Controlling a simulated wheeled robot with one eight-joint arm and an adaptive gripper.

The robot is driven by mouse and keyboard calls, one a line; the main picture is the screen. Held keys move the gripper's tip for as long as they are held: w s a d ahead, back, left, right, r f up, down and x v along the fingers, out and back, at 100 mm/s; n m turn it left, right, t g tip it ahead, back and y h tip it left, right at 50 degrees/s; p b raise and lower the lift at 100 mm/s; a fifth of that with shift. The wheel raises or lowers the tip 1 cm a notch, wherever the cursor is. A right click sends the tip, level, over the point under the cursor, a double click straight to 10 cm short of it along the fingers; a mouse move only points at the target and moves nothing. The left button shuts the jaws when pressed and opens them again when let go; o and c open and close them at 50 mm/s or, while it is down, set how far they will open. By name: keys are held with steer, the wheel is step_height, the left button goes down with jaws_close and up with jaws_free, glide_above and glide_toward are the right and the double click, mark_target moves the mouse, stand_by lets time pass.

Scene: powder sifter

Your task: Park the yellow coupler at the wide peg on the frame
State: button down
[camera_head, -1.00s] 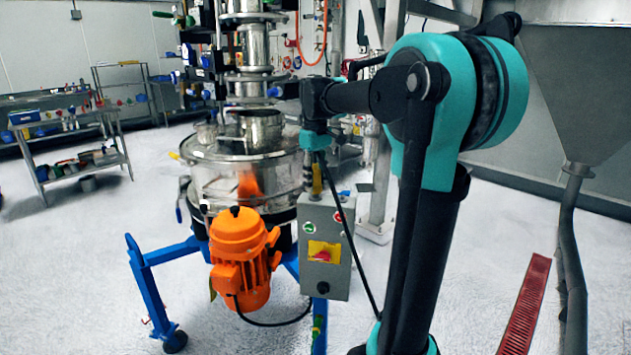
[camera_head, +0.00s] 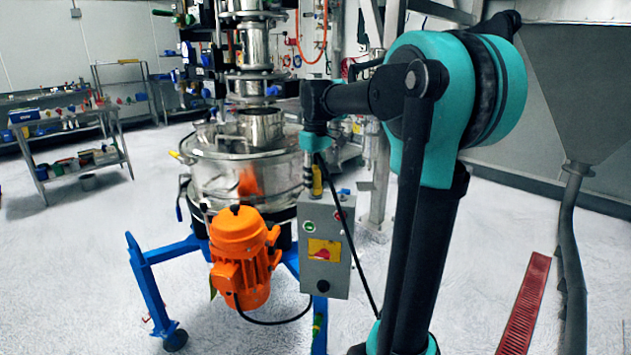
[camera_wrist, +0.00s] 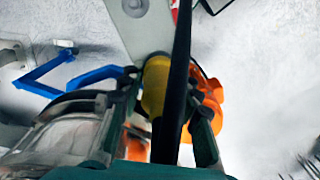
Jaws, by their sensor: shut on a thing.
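The yellow coupler (camera_head: 317,181) is upright just above the top edge of the grey control box in the head view. My gripper (camera_head: 313,168) points down and is shut on it; the fingers are small and partly hidden there. In the wrist view the yellow coupler (camera_wrist: 154,88) sits between the fingers of my gripper (camera_wrist: 160,92), with a dark cable or rod crossing in front of it. The blue frame (camera_head: 148,285) stands under the sifter. I cannot make out the wide peg; whether the coupler touches anything below is unclear.
The grey control box (camera_head: 322,262) is directly below my gripper. The orange motor (camera_head: 240,258) is close on its left, and the steel sifter drum (camera_head: 235,178) stands behind. A red floor grate (camera_head: 525,305) lies at right. The floor at left is open.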

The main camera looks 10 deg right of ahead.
steer(key=shift+f, duration=0.3)
steer(key=c, duration=1)
jaws_free()
